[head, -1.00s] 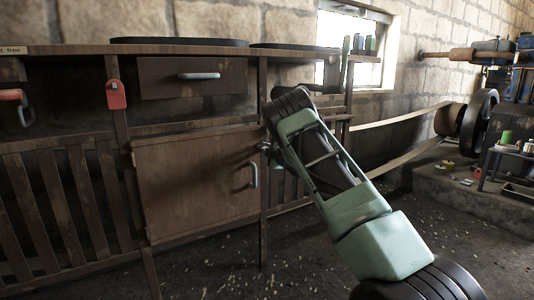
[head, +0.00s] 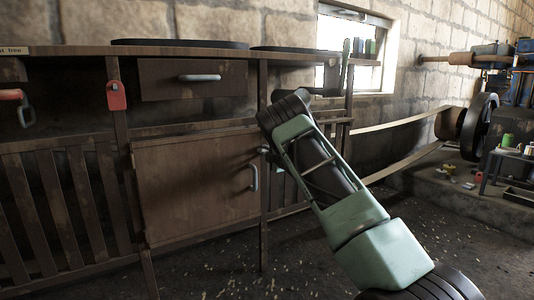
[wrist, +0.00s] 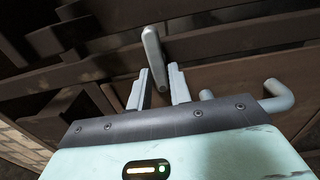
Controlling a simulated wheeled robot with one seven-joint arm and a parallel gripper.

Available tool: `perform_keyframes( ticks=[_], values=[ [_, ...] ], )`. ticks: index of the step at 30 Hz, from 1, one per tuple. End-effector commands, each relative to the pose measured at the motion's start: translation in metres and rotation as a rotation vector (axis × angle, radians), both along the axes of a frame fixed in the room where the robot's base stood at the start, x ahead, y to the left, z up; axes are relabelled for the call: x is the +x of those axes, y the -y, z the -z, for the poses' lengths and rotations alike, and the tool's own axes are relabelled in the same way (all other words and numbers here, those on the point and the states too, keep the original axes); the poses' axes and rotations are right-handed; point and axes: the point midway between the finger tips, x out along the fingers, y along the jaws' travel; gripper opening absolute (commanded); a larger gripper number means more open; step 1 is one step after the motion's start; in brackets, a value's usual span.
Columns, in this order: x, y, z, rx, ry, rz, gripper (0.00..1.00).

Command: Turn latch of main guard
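In the wrist view a grey metal lever (wrist: 152,50), which looks like the latch, stands out from dark wooden boards. My gripper (wrist: 160,72) has its two fingers apart, with the lever's lower end in line with the gap between them. I cannot tell whether the fingers touch it. In the head view my arm reaches to the post right of the cabinet door (head: 190,185). A small metal part (head: 264,150) shows there, but most of my gripper is hidden behind my own wrist. Which part is the main guard is unclear.
A bent grey rod (wrist: 275,96) stands close to the right of my gripper in the wrist view. The door handle (head: 254,177) lies just below my wrist in the head view. A red tag (head: 117,96) hangs on the left post. Belts (head: 405,115) run right to a wheel.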

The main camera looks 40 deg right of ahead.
Motion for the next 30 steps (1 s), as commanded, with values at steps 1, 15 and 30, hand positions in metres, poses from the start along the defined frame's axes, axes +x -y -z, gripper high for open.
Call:
perform_keyframes(
  ticks=[1, 15, 30],
  values=[
    [0.000, 0.000, 0.001, 0.001, -0.001, 0.000, 0.35],
    [-0.012, -0.002, -0.001, 0.003, 0.000, 0.001, 0.37],
    [-0.115, -0.027, -0.003, 0.004, -0.001, 0.004, 0.37]
  ],
)
